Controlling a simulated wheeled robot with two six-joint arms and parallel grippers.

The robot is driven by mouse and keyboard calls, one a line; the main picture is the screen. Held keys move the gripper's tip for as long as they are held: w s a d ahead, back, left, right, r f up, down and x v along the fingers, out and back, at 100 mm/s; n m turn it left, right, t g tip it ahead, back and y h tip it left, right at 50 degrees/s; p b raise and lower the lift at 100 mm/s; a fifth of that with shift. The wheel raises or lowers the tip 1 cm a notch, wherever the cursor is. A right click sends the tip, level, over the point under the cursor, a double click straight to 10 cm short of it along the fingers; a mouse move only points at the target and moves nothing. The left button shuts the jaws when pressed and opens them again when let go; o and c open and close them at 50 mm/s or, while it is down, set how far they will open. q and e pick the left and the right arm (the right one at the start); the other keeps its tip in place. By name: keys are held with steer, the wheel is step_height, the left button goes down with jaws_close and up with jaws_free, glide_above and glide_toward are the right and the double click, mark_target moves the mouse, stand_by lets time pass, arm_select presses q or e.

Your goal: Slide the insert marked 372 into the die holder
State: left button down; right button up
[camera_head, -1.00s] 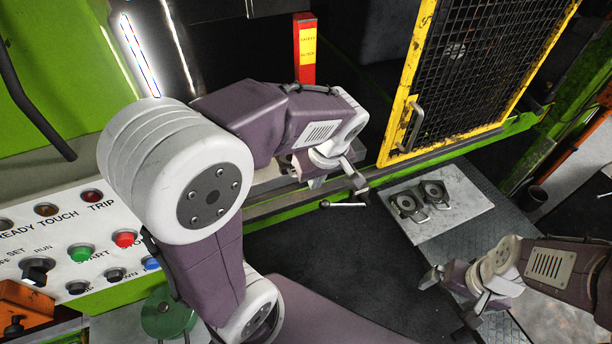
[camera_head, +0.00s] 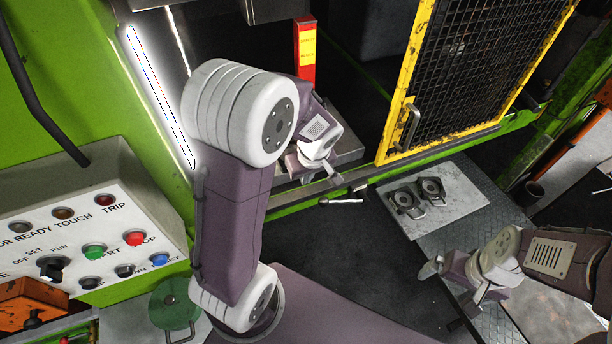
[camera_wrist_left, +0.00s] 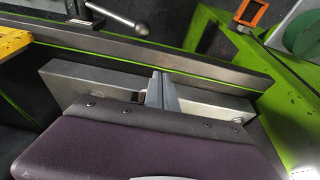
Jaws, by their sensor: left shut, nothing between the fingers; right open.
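Two round dark metal inserts with loop handles, the left insert (camera_head: 405,199) and the right insert (camera_head: 432,188), lie side by side on a pale plate. Their markings are too small to read, so I cannot tell which is 372. The grey die holder (camera_head: 349,149) sits in the press opening, partly hidden by my left arm; a grey block, probably the holder, shows in the left wrist view (camera_wrist_left: 95,82). My left gripper (camera_head: 333,178) is shut and empty at the holder's front; its fingers (camera_wrist_left: 161,90) are together over the block. My right gripper (camera_head: 452,285) is open and empty, below the inserts.
A ball-ended lever (camera_head: 342,201) sticks out near the green press edge. The yellow mesh guard (camera_head: 470,75) stands right of the opening. A red post (camera_head: 305,52) stands behind my left arm. The control panel (camera_head: 70,235) is at the left.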

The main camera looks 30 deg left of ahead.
arm_select(q)
steer(key=w+a, duration=0.2)
steer(key=a, duration=0.1)
steer(key=w+a, duration=0.3)
steer(key=shift+w+a, duration=0.15)
steer(key=shift+r, duration=0.1)
